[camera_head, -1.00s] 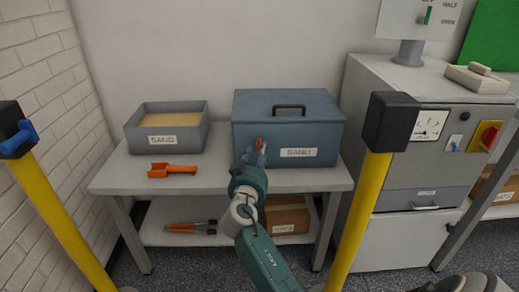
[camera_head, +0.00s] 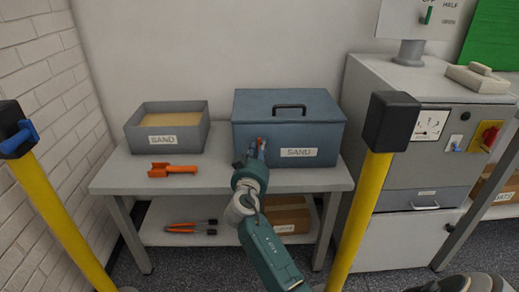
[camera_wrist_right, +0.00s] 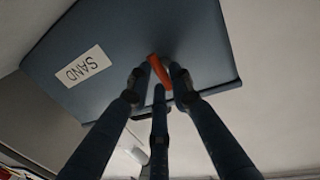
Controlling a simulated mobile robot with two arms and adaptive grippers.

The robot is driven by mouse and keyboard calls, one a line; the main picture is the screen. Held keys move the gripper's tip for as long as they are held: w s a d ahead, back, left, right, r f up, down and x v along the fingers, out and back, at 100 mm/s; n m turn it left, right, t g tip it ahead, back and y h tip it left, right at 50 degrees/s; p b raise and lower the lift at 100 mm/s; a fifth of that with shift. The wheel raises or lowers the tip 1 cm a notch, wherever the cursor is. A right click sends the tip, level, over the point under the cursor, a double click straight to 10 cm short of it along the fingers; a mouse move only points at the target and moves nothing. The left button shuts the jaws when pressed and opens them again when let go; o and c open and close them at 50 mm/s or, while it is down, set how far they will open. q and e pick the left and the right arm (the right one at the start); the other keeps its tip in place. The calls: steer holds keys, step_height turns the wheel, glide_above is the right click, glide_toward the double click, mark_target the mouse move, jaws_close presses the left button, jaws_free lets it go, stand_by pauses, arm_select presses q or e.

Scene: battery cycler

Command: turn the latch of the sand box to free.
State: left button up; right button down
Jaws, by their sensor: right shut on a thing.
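The sand box (camera_head: 288,112) is a closed blue-grey box with a black lid handle (camera_head: 289,107) and a white SAND label (camera_head: 299,153), standing on the table. Its latch is small and orange; it shows in the right wrist view (camera_wrist_right: 159,71) between the fingers, on the box's front face. My right gripper (camera_head: 257,150) is at the left part of the box front, its fingers shut on the latch; it also shows in the right wrist view (camera_wrist_right: 156,80). The fingers partly hide the latch. My left gripper is not in view.
An open grey bin of sand (camera_head: 167,142) stands on the table's left. An orange scoop (camera_head: 173,170) lies before it. Yellow posts (camera_head: 359,215) with black tops stand at either side in front. A grey cabinet (camera_head: 427,160) is right of the table.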

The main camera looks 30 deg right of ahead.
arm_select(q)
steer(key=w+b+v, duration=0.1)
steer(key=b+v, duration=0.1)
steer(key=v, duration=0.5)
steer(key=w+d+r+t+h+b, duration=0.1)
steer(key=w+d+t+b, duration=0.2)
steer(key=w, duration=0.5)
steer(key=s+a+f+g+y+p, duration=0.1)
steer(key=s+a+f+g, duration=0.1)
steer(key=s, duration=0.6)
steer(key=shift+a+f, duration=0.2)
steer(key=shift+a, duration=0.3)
arm_select(e)
steer(key=shift+f+n+t+y, duration=0.1)
steer(key=shift+n+t+y, duration=0.4)
steer(key=shift+n, duration=2.9)
steer(key=shift+n+t+y, duration=0.1)
steer(key=shift+n+t, duration=0.8)
steer(key=shift+n, duration=2.5)
steer(key=shift+f+n+t+y, duration=0.1)
steer(key=shift+n+t+y, duration=0.4)
steer(key=shift+n, duration=2.9)
steer(key=c, duration=1.6)
jaws_free()
steer(key=shift+c, duration=0.2)
steer(key=shift+a, duration=0.1)
